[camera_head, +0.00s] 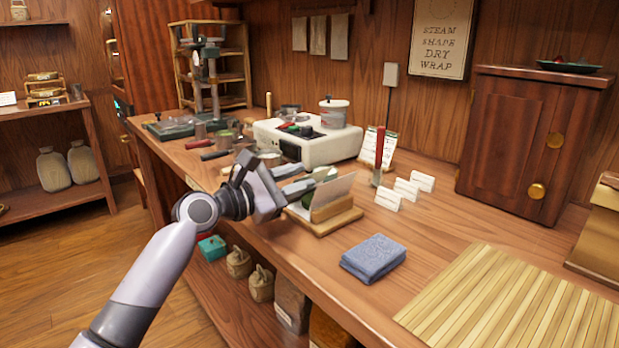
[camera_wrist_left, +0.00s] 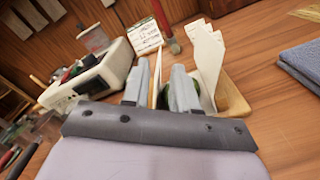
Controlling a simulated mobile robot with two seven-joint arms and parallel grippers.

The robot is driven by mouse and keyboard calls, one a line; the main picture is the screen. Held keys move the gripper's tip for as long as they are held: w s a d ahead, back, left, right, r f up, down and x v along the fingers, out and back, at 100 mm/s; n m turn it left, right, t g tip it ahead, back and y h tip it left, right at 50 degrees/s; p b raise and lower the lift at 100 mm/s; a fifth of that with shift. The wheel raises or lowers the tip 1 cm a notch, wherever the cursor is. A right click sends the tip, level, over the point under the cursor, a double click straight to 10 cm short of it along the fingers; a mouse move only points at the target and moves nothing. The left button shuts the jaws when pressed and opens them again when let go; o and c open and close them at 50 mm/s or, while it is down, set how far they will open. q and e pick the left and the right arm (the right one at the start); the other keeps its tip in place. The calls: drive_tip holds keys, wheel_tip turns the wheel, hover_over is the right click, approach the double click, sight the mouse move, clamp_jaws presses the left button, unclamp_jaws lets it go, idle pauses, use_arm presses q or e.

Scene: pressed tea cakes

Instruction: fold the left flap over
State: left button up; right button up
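A white paper sheet (camera_head: 334,190) stands tilted up on a small wooden stand (camera_head: 334,222) on the counter. In the left wrist view, white upright paper (camera_wrist_left: 208,62) rises beside the wooden stand (camera_wrist_left: 236,100). A green item (camera_head: 325,173) shows behind the fingers, mostly hidden. My left gripper (camera_head: 312,184) is at the stand, with one finger on the far side of the paper. In the left wrist view its fingers (camera_wrist_left: 162,88) are apart, and a thin pale upright strip shows between them; I cannot tell if it touches. My right gripper is out of view.
A folded blue cloth (camera_head: 373,258) lies in front of the stand, and a slatted bamboo mat (camera_head: 510,305) lies at the right. A white appliance (camera_head: 308,140) stands behind, with a red-handled tool (camera_head: 379,155) and small white cards (camera_head: 406,188) nearby.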

use_arm(q)
drive_tip(key=shift+x, duration=1.55)
clamp_jaws()
drive_tip(key=shift+s+d+f+m, duration=0.1)
drive_tip(key=shift+s+d+m, duration=0.1)
drive_tip(key=shift+m, duration=0.3)
drive_tip(key=shift+s+d+f+m+p, duration=0.15)
drive_tip(key=shift+f+m+p, duration=0.25)
drive_tip(key=shift+m, duration=0.5)
drive_tip(key=shift+s+d+f+m, duration=0.1)
drive_tip(key=shift+f+m, duration=0.2)
drive_tip(key=shift+m, duration=0.4)
drive_tip(key=shift+s+d+f+m, duration=0.15)
drive_tip(key=shift+f+m, duration=0.1)
drive_tip(key=shift+m, duration=0.45)
